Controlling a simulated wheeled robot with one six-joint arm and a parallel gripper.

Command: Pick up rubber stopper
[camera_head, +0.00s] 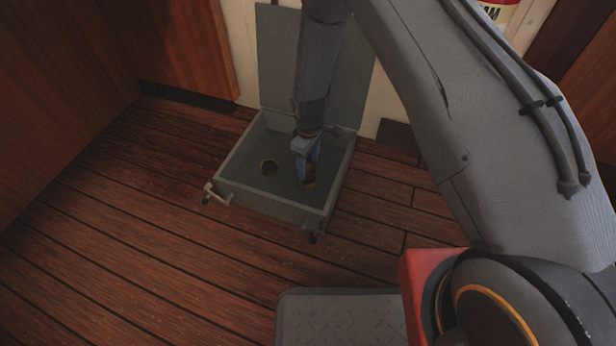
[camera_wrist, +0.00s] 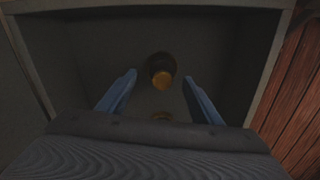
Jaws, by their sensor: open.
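I cannot tell which is the rubber stopper. My gripper (camera_head: 306,160) points down into the box with its blue fingers apart and nothing held. In the wrist view, a dark round piece with an amber end (camera_wrist: 160,71) shows between and just beyond the fingertips (camera_wrist: 159,77).
The box's lid (camera_head: 277,60) stands open at the back against the wall. Latches (camera_head: 215,194) stick out at the box's front. The box walls surround my fingers closely. Wooden plank floor (camera_head: 130,235) is clear to the left and in front.

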